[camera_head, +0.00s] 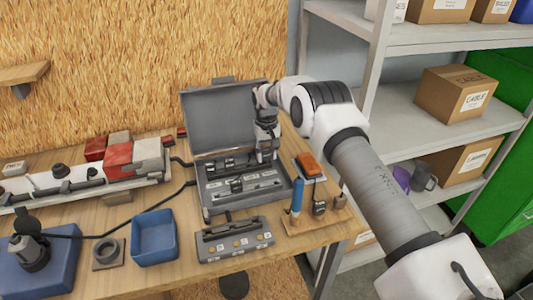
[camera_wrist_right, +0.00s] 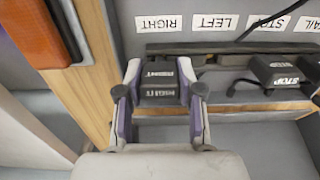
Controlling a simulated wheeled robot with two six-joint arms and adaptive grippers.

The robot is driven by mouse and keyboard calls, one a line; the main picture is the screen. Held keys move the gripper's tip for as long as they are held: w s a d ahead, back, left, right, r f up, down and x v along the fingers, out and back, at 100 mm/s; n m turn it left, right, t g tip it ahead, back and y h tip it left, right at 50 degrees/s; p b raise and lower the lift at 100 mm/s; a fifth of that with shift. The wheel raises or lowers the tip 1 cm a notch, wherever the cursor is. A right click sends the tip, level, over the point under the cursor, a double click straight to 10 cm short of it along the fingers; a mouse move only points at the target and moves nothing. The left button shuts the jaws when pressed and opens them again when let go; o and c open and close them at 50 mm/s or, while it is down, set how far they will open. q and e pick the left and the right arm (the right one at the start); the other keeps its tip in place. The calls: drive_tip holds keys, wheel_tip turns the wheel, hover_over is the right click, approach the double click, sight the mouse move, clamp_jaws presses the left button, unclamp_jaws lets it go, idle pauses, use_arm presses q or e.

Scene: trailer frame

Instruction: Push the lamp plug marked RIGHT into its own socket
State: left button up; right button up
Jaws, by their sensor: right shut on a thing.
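My right gripper (camera_head: 266,155) reaches down into the open grey case (camera_head: 208,205), at its right side. In the right wrist view its two fingers (camera_wrist_right: 160,100) are closed on the sides of a black plug (camera_wrist_right: 158,70) with white lettering that seems to read RIGHT. The plug lies at a dark strip (camera_wrist_right: 215,48) below the white RIGHT label (camera_wrist_right: 158,24); I cannot tell how deep it sits. LEFT (camera_wrist_right: 213,22), STOP and TAIL labels follow to the right. A black STOP plug (camera_wrist_right: 275,70) with a cable lies farther right. My left gripper is not in view.
An orange lamp (camera_head: 309,165) and a blue-handled tool (camera_head: 297,196) stand right of the case. A grey labelled block (camera_head: 235,240) is in front. Shelving with boxes stands at right.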

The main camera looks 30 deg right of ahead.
drive_tip(key=shift+f+b, duration=0.3)
drive_tip(key=shift+f, duration=0.25)
drive_tip(key=o, duration=0.8)
drive_tip(key=shift+o, duration=0.4)
drive_tip(key=o, duration=0.4)
drive_tip(key=shift+c, duration=0.2)
drive_tip(key=shift+r, duration=0.1)
drive_tip(key=shift+r+p, duration=2.15)
drive_tip(key=shift+r, duration=1.35)
drive_tip(key=shift+f, duration=0.1)
